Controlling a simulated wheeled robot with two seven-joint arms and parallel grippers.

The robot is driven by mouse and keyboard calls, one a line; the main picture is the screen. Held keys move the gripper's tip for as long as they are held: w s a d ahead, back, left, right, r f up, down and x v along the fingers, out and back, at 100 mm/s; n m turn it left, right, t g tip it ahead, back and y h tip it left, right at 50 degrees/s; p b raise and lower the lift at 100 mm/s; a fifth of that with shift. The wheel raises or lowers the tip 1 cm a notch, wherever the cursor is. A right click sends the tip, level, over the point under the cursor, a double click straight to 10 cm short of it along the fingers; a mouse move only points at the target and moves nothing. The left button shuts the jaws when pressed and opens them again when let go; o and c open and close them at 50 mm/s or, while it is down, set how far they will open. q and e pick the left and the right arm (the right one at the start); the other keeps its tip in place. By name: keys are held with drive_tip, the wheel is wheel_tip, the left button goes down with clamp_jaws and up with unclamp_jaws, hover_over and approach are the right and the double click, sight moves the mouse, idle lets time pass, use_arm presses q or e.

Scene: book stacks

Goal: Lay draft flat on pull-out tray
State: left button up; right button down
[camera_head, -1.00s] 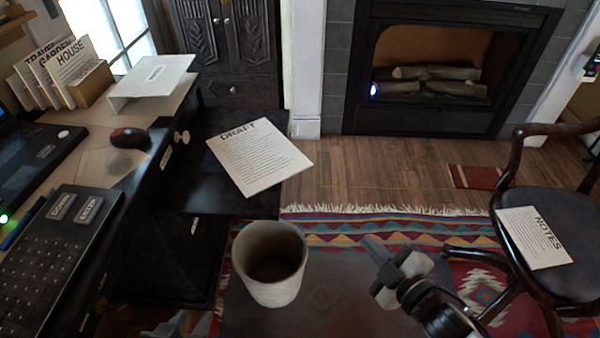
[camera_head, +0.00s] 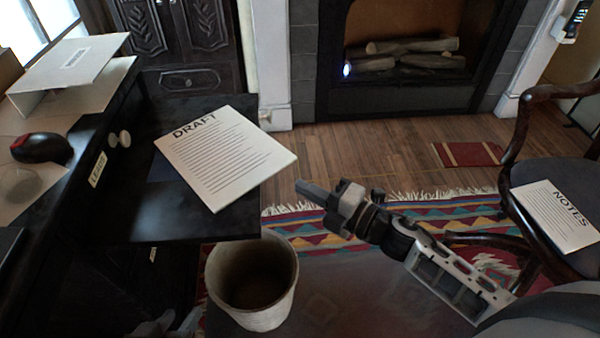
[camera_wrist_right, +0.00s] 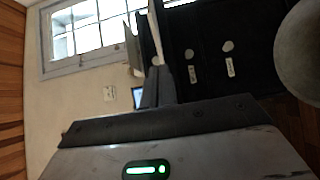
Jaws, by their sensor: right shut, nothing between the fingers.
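The draft (camera_head: 225,158), a white stack of printed pages headed DRAFT, lies flat on the black pull-out tray (camera_head: 190,229). Its right corner sticks out past the tray's right edge. My right gripper (camera_head: 305,188) is shut and empty, right of the draft and apart from it, over the rug. In the right wrist view its fingers (camera_wrist_right: 158,82) point toward the desk front. Only grey tips of my left gripper (camera_head: 168,326) show at the bottom edge, below the tray; its opening is unclear.
A pale wastebasket (camera_head: 252,282) stands just in front of the tray. A chair (camera_head: 550,172) at right holds pages marked NOTES (camera_head: 556,216). The desk with a mouse (camera_head: 41,148) and white binder (camera_head: 70,72) is at left. Rug and wood floor lie between.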

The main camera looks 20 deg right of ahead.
sight(290, 163)
use_arm(q)
drive_tip(key=shift+w+d+f+b, duration=0.15)
drive_tip(key=shift+f+b, duration=0.15)
drive_tip(key=shift+f, duration=0.15)
use_arm(e)
drive_tip(key=shift+w+d, duration=0.15)
drive_tip(key=shift+w, duration=2.3)
drive_tip(key=shift+w+d, duration=0.15)
drive_tip(key=shift+w, duration=0.55)
use_arm(q)
drive_tip(key=shift+w, duration=0.25)
use_arm(e)
drive_tip(key=shift+w, duration=0.2)
